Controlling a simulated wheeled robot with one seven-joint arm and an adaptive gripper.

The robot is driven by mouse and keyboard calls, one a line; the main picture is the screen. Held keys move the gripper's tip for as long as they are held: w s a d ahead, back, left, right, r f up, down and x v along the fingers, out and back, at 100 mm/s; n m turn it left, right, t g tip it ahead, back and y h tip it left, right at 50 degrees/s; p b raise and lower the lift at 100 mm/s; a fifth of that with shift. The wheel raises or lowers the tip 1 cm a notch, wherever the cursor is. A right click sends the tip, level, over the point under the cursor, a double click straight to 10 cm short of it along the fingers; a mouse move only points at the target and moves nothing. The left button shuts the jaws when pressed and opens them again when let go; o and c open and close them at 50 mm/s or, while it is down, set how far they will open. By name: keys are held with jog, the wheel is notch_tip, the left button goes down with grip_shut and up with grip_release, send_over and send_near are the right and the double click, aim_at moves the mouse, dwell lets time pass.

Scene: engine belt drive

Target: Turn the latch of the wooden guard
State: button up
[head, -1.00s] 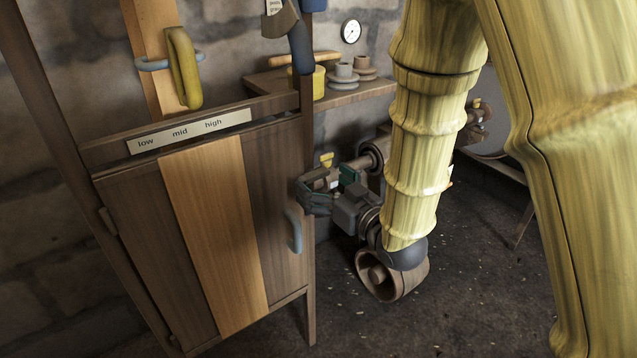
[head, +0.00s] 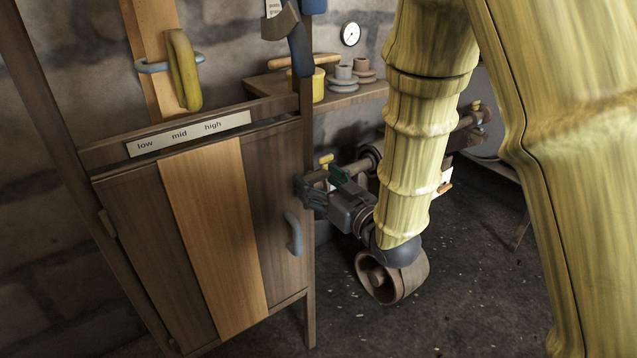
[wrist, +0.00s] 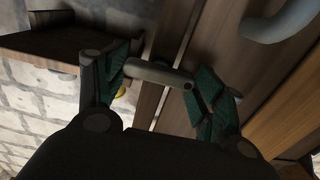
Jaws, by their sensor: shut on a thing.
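The wooden guard (head: 210,230) stands at the left of the head view, a dark plank door with a paler middle board; its door is closed. A grey bar-shaped latch (wrist: 160,76) shows in the wrist view, between the green pads of my gripper (wrist: 165,82). My gripper is shut on this latch. In the head view my gripper (head: 308,190) is at the guard's right post, and its fingers hide the latch there.
A blue-grey handle (head: 293,232) is on the guard door, below and left of my gripper. A low/mid/high label (head: 188,134) is above the door. A shelf (head: 345,96) with a yellow cup and grey pulleys is behind. A wooden wheel (head: 385,280) is below my arm.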

jog(key=shift+m, duration=0.3)
jog(key=m+p, duration=0.3)
jog(key=shift+r, duration=0.15)
jog(key=m+p, duration=0.3)
jog(key=m, duration=0.2)
jog(key=m+p, duration=0.1)
jog(key=m, duration=0.3)
jog(key=shift+m+p, duration=0.4)
jog(key=shift+s+f+m, duration=0.1)
jog(key=shift+f+m, duration=0.1)
jog(key=shift+m, duration=2)
jog(key=o, duration=1.1)
